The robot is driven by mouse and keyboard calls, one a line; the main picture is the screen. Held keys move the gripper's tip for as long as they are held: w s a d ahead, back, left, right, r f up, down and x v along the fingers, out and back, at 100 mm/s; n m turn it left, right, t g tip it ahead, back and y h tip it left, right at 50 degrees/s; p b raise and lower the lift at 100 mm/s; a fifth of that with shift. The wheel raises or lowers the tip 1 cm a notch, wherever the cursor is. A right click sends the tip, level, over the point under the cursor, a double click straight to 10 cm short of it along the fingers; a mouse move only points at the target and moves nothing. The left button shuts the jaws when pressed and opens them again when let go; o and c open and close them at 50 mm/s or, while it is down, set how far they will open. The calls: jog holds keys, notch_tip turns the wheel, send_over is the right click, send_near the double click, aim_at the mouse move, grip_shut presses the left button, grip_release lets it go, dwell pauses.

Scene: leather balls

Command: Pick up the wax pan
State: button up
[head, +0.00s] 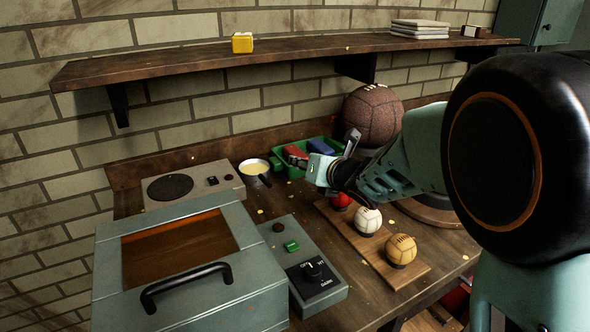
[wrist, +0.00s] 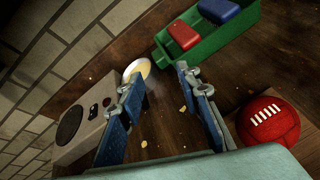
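The wax pan (head: 254,167) is a small round pan with pale yellow contents and a dark handle pointing toward the front right. It stands on the workbench between the hot plate and the green tray. In the wrist view the wax pan (wrist: 138,70) lies beyond the left finger, which hides part of it; its handle is hard to make out there. My gripper (head: 298,160) is to the right of the pan, in front of the green tray. In the wrist view my gripper (wrist: 160,95) has its two blue-padded fingers wide apart with nothing between them.
A hot plate unit (head: 172,187) stands left of the pan. A green tray (head: 278,165) with red and blue blocks is at the right. A red ball (wrist: 268,120) is near my right finger. A lidded grey-green box (head: 190,265) and control panel (head: 290,262) are in front. A shelf (head: 260,57) hangs above.

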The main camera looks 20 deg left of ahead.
aim_at(263, 177)
jog(key=s+a+f+n, duration=0.1)
jog(key=f, duration=0.1)
jog(key=s+a+f+n+g+y, duration=0.1)
jog(key=s+a+f, duration=0.1)
jog(key=s+a+f+n+b, duration=0.1)
jog(key=a+f, duration=0.1)
jog(key=shift+s+f+g, duration=0.1)
jog(key=shift+s+g, duration=0.1)
jog(key=shift+g, duration=0.1)
jog(key=x, duration=0.4)
jog(key=shift+w+a, duration=0.1)
jog(key=shift+a, duration=0.1)
jog(key=shift+r+p+x, duration=0.2)
jog(key=shift+x, duration=1.3)
jog(key=shift+r+p+x, duration=0.2)
jog(key=shift+r+x, duration=0.05)
jog(key=shift+x, duration=1.25)
jog(key=shift+w+a, duration=0.1)
jog(key=shift+c, duration=0.4)
grip_shut()
jog(key=shift+r, duration=0.1)
